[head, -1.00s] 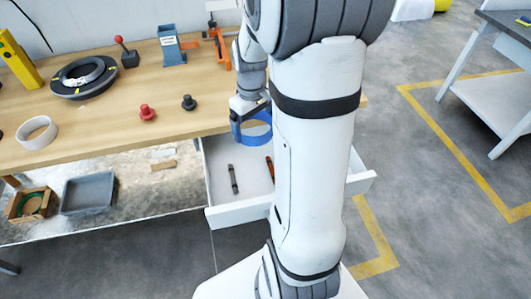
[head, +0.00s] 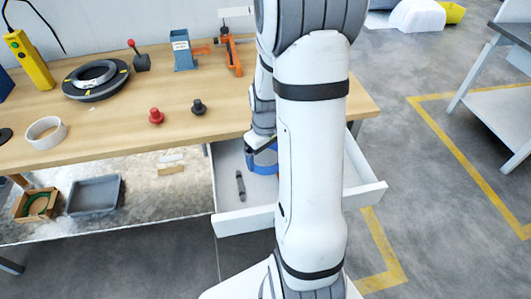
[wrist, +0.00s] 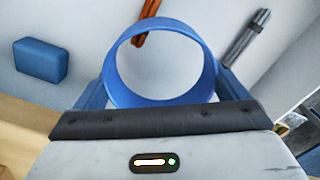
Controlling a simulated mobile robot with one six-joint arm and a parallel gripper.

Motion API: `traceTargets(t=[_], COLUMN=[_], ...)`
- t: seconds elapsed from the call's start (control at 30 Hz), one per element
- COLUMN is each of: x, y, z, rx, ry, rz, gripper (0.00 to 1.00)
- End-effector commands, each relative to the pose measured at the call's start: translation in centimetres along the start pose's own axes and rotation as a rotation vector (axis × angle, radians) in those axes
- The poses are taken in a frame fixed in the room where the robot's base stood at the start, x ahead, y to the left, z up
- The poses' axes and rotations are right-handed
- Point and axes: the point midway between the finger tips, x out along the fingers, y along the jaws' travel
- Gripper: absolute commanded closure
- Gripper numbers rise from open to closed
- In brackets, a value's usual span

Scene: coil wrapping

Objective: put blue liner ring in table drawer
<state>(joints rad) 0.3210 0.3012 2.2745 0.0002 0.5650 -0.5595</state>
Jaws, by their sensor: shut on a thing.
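The blue liner ring (wrist: 208,75) is held between the two fingers of my gripper (wrist: 160,98) in the wrist view. In the head view the ring (head: 264,161) is partly hidden behind my arm, and my gripper (head: 258,142) is over the open table drawer (head: 240,221). The drawer is white and pulled out under the table's right end. Its floor shows behind the ring in the wrist view. I cannot tell whether the ring touches the drawer floor.
In the drawer lie a grey marker-like tool (wrist: 246,38), a reddish-brown stick (wrist: 147,20) and a blue block (wrist: 41,60). The wooden table (head: 110,128) bears a black coil (head: 96,80), a white ring (head: 46,132) and red and black knobs. A grey bin (head: 95,195) sits below.

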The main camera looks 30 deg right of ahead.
Motion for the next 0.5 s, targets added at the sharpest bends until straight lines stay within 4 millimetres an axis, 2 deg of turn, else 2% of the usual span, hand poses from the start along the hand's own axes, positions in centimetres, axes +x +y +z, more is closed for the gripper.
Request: traceTargets(t=[0.5], x=[1.3], y=[-0.1], z=[0.0], rx=[-0.002], ry=[0.0], rz=[0.0], gripper=[0.29])
